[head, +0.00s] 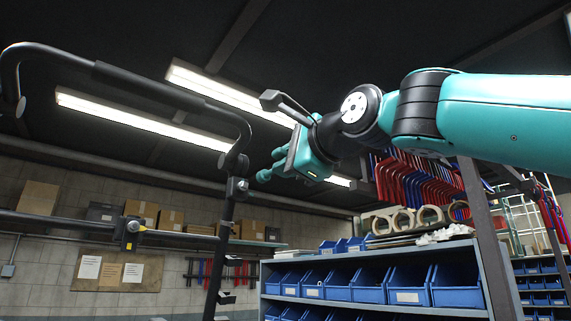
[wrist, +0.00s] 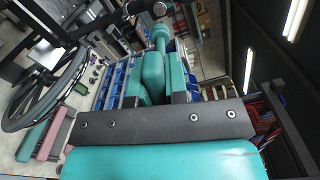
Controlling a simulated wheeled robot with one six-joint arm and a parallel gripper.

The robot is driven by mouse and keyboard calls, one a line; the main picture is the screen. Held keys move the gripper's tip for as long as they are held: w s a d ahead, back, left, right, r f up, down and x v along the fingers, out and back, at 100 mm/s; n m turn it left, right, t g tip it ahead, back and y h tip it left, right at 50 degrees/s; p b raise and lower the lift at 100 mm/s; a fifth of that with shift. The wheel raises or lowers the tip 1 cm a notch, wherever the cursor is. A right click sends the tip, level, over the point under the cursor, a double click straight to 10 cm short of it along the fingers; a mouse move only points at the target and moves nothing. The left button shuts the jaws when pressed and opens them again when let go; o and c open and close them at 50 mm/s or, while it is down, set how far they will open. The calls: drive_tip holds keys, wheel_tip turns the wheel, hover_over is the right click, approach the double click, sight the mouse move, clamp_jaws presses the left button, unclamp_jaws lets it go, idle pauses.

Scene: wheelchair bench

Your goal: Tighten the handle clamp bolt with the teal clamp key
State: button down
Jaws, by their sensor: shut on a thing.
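My gripper (head: 284,162) is shut on the teal clamp key. In the head view the teal clamp key (head: 266,175) points left and down toward the handle clamp (head: 237,187), a dark block on the upright tube of the wheelchair frame. A gap shows between key and clamp in the head view. The clamp bolt is too small to make out clearly.
The wheelchair's push handle (head: 150,83) curves above and left of the clamp. A second clamp (head: 131,232) sits on a horizontal bar. A wheel (wrist: 48,88) shows at left in the wrist view. A shelf with blue bins (head: 408,285) stands behind, below my arm.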

sight(264, 173)
drive_tip(key=shift+s, duration=0.15)
drive_tip(key=shift+p+x, duration=1.35)
drive_tip(key=shift+x, duration=1.15)
drive_tip(key=shift+a, duration=0.1)
drive_tip(key=shift+p+x, duration=0.6)
drive_tip(key=shift+x, duration=0.35)
drive_tip(key=m, duration=0.3)
